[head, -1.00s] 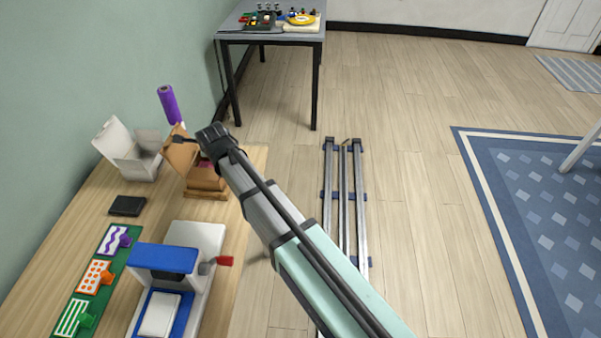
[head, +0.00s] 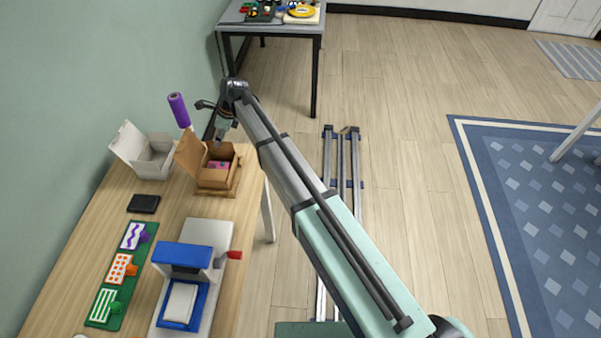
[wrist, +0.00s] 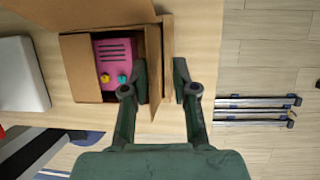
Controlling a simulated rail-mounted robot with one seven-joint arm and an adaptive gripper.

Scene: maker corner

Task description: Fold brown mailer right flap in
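The brown mailer (head: 214,179) stands on the bench with its lid (head: 188,152) raised. A pink device with two small knobs (wrist: 115,60) lies inside it. In the wrist view the left flap (wrist: 80,68) lies across the left of the opening. The right flap (wrist: 154,75) shows as a narrow strip along the right wall, seen nearly edge-on. My gripper (wrist: 160,78) is open, one finger over the box's inner right side and the other outside the right edge. Whether either finger touches the cardboard cannot be told. In the head view my gripper (head: 225,130) is above the mailer.
An open white box (head: 145,155) stands left of the mailer, with a purple roll (head: 179,110) behind. A black block (head: 143,203), a green board of stamps (head: 118,275) and a blue-and-white press (head: 190,280) are nearer. Floor right of the bench is open beyond rails (head: 341,160).

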